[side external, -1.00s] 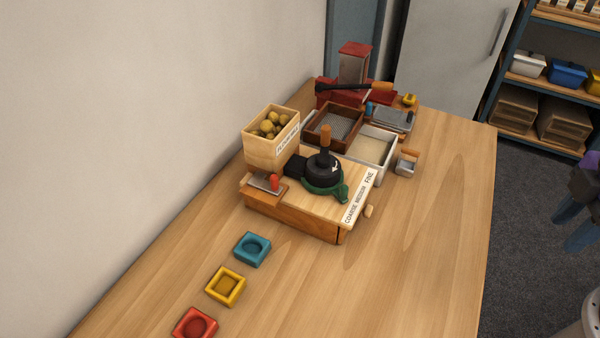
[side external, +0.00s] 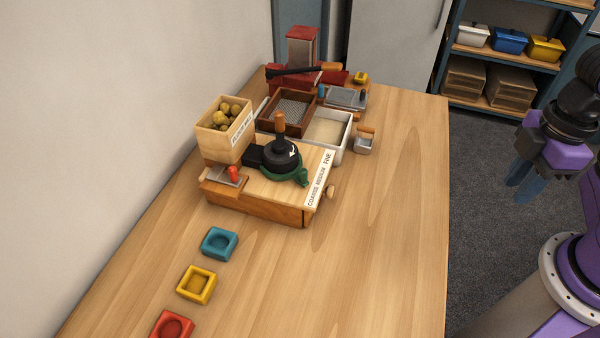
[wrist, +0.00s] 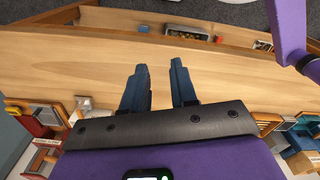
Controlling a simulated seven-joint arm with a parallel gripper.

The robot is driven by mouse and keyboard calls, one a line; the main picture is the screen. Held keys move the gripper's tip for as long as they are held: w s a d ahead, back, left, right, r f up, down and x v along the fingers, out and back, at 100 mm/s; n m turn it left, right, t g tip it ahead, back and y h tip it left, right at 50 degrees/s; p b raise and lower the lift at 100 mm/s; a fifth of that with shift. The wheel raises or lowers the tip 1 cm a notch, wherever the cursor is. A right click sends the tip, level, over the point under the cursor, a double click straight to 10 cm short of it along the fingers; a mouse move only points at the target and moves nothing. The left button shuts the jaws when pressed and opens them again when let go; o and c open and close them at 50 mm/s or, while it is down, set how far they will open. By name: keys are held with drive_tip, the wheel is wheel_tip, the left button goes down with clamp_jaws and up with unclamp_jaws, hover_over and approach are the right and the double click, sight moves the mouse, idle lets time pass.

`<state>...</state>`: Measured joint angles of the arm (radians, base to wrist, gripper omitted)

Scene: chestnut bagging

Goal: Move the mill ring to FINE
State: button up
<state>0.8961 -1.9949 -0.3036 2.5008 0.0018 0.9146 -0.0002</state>
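The mill ring (side external: 285,172) is green and sits around the foot of the black mill (side external: 281,154), which has an upright wooden-handled crank. Its lug (side external: 303,178) sticks out to the right, toward the label strip (side external: 319,180) reading COARSE, MEDIUM, FINE, with FINE at the far end. The lug's tip looks nearer the COARSE–MEDIUM part than FINE; the exact mark is unclear. My gripper (side external: 522,186) hangs beyond the table's right edge, far from the ring. In the wrist view its blue fingers (wrist: 159,72) are apart with nothing between them.
A chestnut box (side external: 225,128) stands left of the mill. Behind are a brown sieve tray (side external: 287,127), a white tray (side external: 341,148) and a red machine (side external: 301,48). Teal (side external: 219,244), yellow (side external: 197,285) and red (side external: 172,326) square dishes lie in front. The table's right side is clear.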

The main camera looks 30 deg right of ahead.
drive_tip(key=w+a+r+n, duration=0.1)
drive_tip(key=w+a+r, duration=0.2)
drive_tip(key=w+a, duration=0.35)
drive_tip(key=w+a+r, duration=0.3)
drive_tip(key=w+a, duration=0.2)
drive_tip(key=a, duration=0.2)
drive_tip(key=n, duration=0.2)
approach(304, 169)
drive_tip(key=f, duration=0.9)
drive_tip(key=shift+a+f, duration=0.2)
drive_tip(key=shift+f, duration=0.1)
clamp_jaws()
